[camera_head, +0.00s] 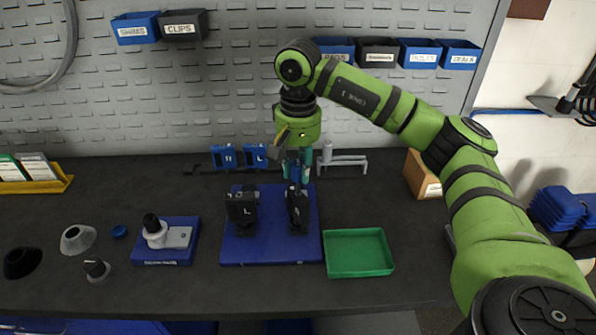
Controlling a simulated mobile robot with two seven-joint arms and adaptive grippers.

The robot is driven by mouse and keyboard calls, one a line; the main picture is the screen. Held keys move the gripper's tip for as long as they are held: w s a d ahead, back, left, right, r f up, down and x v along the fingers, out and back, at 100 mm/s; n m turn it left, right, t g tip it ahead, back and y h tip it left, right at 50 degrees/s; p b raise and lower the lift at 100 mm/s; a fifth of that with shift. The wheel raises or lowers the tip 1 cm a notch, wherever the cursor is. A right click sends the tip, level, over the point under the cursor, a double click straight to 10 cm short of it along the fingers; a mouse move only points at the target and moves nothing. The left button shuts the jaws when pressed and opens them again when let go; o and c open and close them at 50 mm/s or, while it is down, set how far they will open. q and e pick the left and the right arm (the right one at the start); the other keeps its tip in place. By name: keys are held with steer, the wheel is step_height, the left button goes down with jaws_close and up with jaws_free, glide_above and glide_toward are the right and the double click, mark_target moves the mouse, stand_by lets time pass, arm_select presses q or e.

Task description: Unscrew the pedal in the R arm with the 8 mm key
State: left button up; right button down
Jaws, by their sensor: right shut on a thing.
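A black crank arm marked R (298,212) stands upright on the right half of a blue base plate (270,254). A similar arm marked L (242,212) stands to its left. My right gripper (297,180) points down right above the R arm. It is shut on a slim thing, probably the 8 mm key, mostly hidden by the fingers. I cannot tell whether that thing is seated in the R arm. The pedal in the R arm cannot be made out. My left gripper is not in view.
A green tray (358,272) lies right of the plate. A blue labelled holder (229,157) and a grey hooked stand (345,161) are behind. A blue fixture (162,257) and dark and grey cones (77,239) are left. The front bench edge is clear.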

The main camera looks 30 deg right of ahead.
steer(key=shift+s+f+n, duration=0.1)
steer(key=shift+f+n, duration=0.1)
steer(key=shift+n, duration=0.6)
steer(key=n, duration=0.2)
steer(key=shift+n, duration=0.4)
steer(key=n, duration=0.3)
steer(key=shift+n, duration=0.3)
steer(key=shift+r, duration=0.25)
steer(key=shift+r, duration=0.15)
steer(key=shift+d+r, duration=0.1)
steer(key=shift+r, duration=0.05)
